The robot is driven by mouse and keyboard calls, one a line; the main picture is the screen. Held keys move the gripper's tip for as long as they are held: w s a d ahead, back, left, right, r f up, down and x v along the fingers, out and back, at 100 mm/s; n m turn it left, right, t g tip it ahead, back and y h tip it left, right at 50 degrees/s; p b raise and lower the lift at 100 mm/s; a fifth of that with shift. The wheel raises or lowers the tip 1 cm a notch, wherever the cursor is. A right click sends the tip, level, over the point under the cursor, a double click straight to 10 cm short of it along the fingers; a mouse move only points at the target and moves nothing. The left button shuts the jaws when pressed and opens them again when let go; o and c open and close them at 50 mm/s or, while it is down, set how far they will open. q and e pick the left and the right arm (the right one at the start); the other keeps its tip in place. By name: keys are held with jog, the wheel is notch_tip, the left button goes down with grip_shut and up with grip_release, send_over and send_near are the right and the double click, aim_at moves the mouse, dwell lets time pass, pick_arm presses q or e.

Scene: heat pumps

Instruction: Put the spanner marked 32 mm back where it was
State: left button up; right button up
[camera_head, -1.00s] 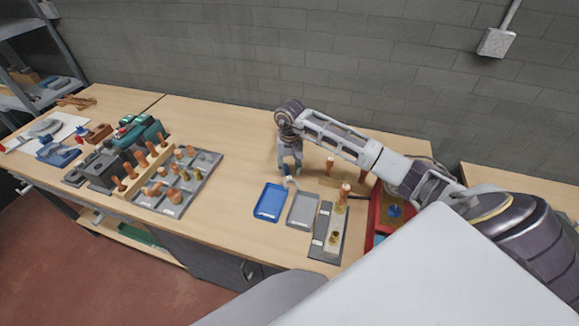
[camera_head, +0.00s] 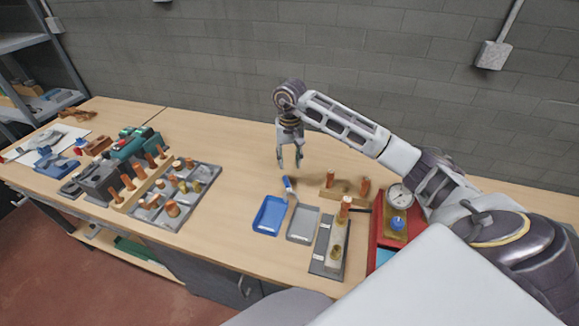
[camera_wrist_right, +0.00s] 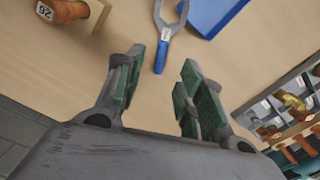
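A spanner with a grey open head and a blue handle (camera_head: 289,186) lies on the bench, its head by the back corners of the blue tray (camera_head: 270,216) and the grey tray (camera_head: 303,226). Its marking is too small to read. In the right wrist view the spanner (camera_wrist_right: 163,52) lies beyond my fingertips, with a corner of the blue tray (camera_wrist_right: 214,14) beside it. My right gripper (camera_head: 289,160) is open and empty, pointing down above the bench behind the spanner; its spread fingers also show in the wrist view (camera_wrist_right: 160,78). My left gripper is not in view.
A wooden block with copper pieces (camera_head: 335,192) stands right of the spanner. A dark plate with fittings (camera_head: 328,250) and a red case with a gauge (camera_head: 391,226) lie further right. A grey parts tray (camera_head: 198,200) is left.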

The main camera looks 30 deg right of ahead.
jog(key=shift+r, duration=1.35)
jog(key=shift+s, duration=0.1)
